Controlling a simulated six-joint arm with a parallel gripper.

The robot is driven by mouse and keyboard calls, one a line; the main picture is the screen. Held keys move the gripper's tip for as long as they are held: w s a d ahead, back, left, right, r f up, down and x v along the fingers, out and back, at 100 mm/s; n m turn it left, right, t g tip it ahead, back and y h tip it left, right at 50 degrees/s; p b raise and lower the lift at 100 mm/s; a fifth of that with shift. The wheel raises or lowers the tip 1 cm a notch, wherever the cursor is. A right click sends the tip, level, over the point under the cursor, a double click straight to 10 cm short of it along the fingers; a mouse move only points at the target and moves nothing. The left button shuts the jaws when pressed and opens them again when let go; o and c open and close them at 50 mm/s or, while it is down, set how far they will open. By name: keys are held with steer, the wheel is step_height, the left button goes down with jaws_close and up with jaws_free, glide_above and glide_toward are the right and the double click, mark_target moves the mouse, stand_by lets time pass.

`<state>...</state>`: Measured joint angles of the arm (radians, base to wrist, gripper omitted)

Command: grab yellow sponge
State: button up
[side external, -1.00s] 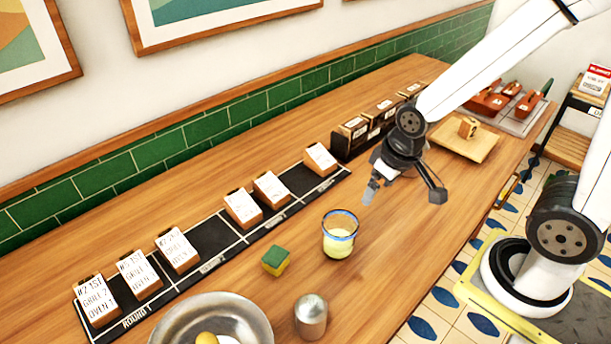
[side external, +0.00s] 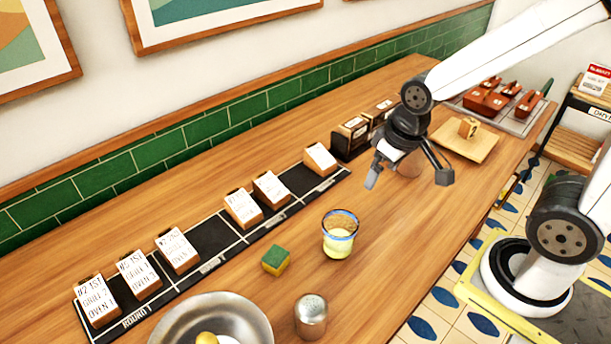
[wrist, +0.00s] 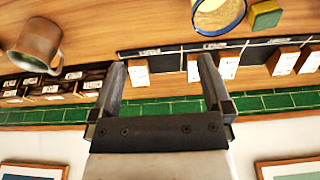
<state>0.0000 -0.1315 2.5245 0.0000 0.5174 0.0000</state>
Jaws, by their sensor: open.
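The yellow sponge (side external: 276,260) is a small block with a green top, lying on the wooden counter left of the glass. It also shows in the wrist view at the top right (wrist: 265,14). My gripper (side external: 408,180) is open and empty, above the counter, to the right of and farther back than the sponge. In the wrist view, its two fingers (wrist: 160,75) are spread apart with nothing between them.
A blue-rimmed glass (side external: 340,236) with pale yellow contents stands between sponge and gripper. A metal shaker (side external: 311,318) and a metal bowl (side external: 172,322) are in front. A black ticket strip (side external: 208,240) with wooden blocks runs behind. A copper mug (wrist: 38,42) shows in the wrist view.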

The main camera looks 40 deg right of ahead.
steer(key=w+a+m+g+y, duration=0.6)
steer(key=w+a+m+y, duration=0.5)
steer(key=a+m+y, duration=0.3)
steer(key=shift+m+h, duration=0.4)
steer(key=shift+m, duration=0.2)
steer(key=f, duration=0.5)
steer(key=shift+s+d+f, duration=0.3)
steer(key=shift+d+f, duration=0.05)
glide_toward(276, 261)
steer(key=shift+w+a+f, duration=0.25)
steer(key=shift+a+f, duration=0.5)
steer(key=shift+f, duration=0.2)
steer(key=shift+s+a+f, duration=0.1)
steer(key=shift+a+f, duration=0.1)
steer(key=shift+a, duration=0.35)
